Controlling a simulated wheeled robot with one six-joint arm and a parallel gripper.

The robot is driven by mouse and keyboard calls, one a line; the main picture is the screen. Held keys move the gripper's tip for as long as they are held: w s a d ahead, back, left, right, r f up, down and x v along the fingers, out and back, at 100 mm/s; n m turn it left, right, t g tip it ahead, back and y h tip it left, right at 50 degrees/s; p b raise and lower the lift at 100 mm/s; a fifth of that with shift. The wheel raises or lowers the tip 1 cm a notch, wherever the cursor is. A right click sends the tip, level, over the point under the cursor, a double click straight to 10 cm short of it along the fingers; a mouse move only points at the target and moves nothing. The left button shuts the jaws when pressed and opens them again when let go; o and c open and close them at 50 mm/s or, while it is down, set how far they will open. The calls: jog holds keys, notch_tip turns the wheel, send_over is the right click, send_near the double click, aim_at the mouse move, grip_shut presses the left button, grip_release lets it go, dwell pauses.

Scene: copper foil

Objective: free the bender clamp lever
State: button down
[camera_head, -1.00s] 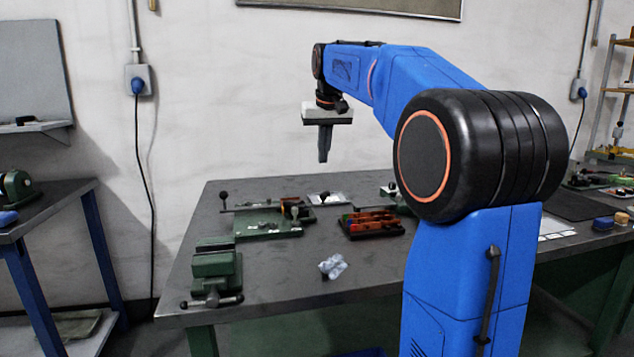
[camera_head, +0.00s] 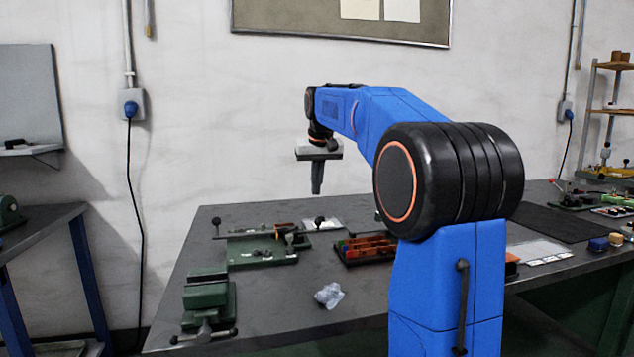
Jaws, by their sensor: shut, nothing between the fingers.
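A green bender plate (camera_head: 262,250) lies on the table toward the back left. A long lever bar (camera_head: 258,236) runs across it, with a dark knob (camera_head: 216,222) upright at its left end and another dark knob (camera_head: 319,221) near its right end. An orange-brown piece (camera_head: 284,229) sits near the plate's back right. Which part is the clamp lever is too small to tell. My gripper (camera_head: 317,190) points down, shut and empty, above the table's back edge in the picture, up and right of the plate. It touches nothing.
A green vise (camera_head: 208,300) stands at the table's front left corner. A crumpled pale cloth or foil (camera_head: 329,295) lies in front of the plate. A tray with orange-red compartments (camera_head: 366,247) is to the right, partly near my arm. The grey table (camera_head: 290,320) is clear between them.

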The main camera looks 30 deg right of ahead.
notch_tip(320, 180, down, 7)
jog(key=s, duration=0.1)
jog(key=shift+s+a, duration=0.3)
